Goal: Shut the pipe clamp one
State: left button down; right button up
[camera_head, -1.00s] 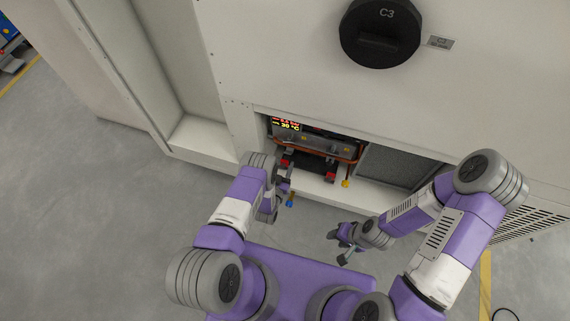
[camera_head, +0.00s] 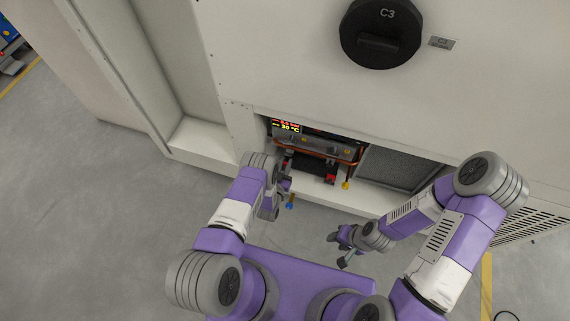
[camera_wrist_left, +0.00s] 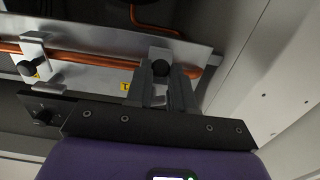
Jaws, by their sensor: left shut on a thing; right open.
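A copper pipe (camera_wrist_left: 90,53) runs along a grey metal plate inside the cabinet opening; the pipe also shows in the head view (camera_head: 322,151). In the left wrist view, a pipe clamp with a black knob (camera_wrist_left: 161,67) sits on the pipe beside a yellow label (camera_wrist_left: 125,86), whose mark is too small to read surely. My left gripper (camera_wrist_left: 163,78) is shut on this clamp's knob part, its fingers partly hiding it. A second clamp (camera_wrist_left: 31,57) sits further left on the pipe. In the head view, my left gripper (camera_head: 286,166) reaches into the opening. My right gripper (camera_head: 344,259) is open and empty over the floor.
A lit display (camera_head: 286,127) is at the opening's upper left. A blue-ended part (camera_head: 290,205) and a yellow-ended part (camera_head: 346,185) hang at its front. A grey mesh panel (camera_head: 395,168) lies right. A big black C3 knob (camera_head: 380,32) is above.

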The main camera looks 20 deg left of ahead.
pick_arm(q)
jog(key=shift+w+r+g+p, duration=0.25)
jog(key=shift+r+g+p, duration=0.55)
jog(key=shift+g+p, duration=0.6)
jog(key=shift+w+r+g+p, duration=0.25)
jog(key=shift+r+g+p, duration=0.55)
jog(key=shift+g+p, duration=0.55)
jog(key=shift+w+r+g+p, duration=0.25)
jog(key=shift+r+g+p, duration=0.55)
jog(key=shift+g+p, duration=0.6)
jog(key=shift+g, duration=0.25)
jog(key=c, duration=1)
grip_release()
jog(key=shift+r, duration=0.15)
